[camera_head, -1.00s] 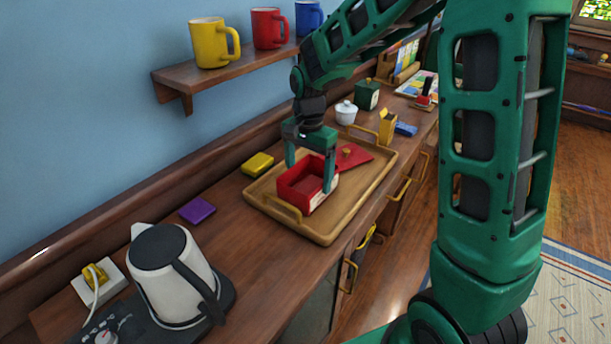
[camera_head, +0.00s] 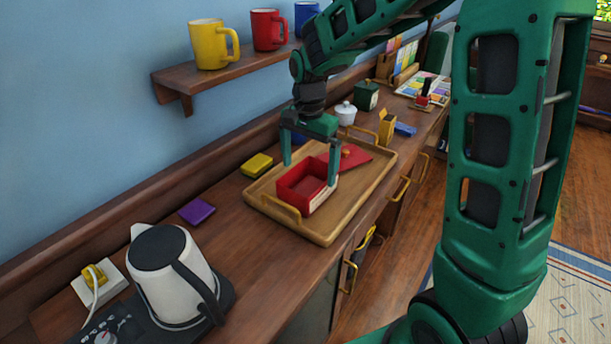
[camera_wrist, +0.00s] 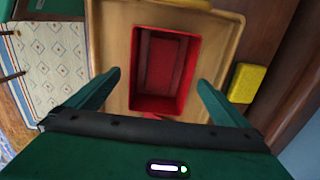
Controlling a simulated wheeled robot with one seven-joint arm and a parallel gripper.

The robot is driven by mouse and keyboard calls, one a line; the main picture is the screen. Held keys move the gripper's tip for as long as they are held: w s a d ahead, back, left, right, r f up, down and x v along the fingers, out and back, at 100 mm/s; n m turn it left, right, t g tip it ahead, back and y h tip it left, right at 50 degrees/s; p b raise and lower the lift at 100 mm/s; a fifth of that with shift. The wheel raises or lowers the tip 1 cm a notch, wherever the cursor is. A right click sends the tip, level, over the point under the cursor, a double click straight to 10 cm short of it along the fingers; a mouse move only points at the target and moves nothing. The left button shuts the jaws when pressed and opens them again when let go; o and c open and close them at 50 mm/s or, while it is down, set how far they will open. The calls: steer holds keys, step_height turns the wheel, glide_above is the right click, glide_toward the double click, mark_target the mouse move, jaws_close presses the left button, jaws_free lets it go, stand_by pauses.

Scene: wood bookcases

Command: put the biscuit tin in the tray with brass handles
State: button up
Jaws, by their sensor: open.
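The biscuit tin (camera_head: 303,184) is a red, open-topped box with a pale label on one side. It sits inside the wooden tray with brass handles (camera_head: 323,237) on the counter. A flat red lid with a brass knob (camera_head: 350,157) lies in the tray behind it. My gripper (camera_head: 310,172) is open and empty, its fingers spread above and to either side of the tin. In the wrist view the tin (camera_wrist: 165,65) shows its empty inside, and my fingers (camera_wrist: 160,85) stand apart from it on both sides.
A yellow block (camera_head: 257,164) and a purple block (camera_head: 197,211) lie left of the tray. A kettle (camera_head: 170,275) stands at the front. A white lidded pot (camera_head: 346,112), a yellow box (camera_head: 387,125) and a blue block (camera_head: 405,129) stand behind. Mugs fill a wall shelf (camera_head: 225,72).

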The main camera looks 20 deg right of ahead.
step_height(320, 180, up, 8)
steer(key=shift+r, duration=0.2)
steer(key=s+d+n, duration=0.1)
steer(key=s+d, duration=0.7)
steer(key=d, duration=0.1)
steer(key=s+d+f+n, duration=0.2)
steer(key=s+d, duration=0.2)
steer(key=s, duration=0.7)
steer(key=s+d+f+n, duration=0.1)
steer(key=s+d, duration=0.3)
steer(key=s, duration=0.7)
steer(key=shift+s+f+n, duration=0.25)
steer(key=shift+f+n, duration=0.15)
steer(key=shift+f, duration=0.35)
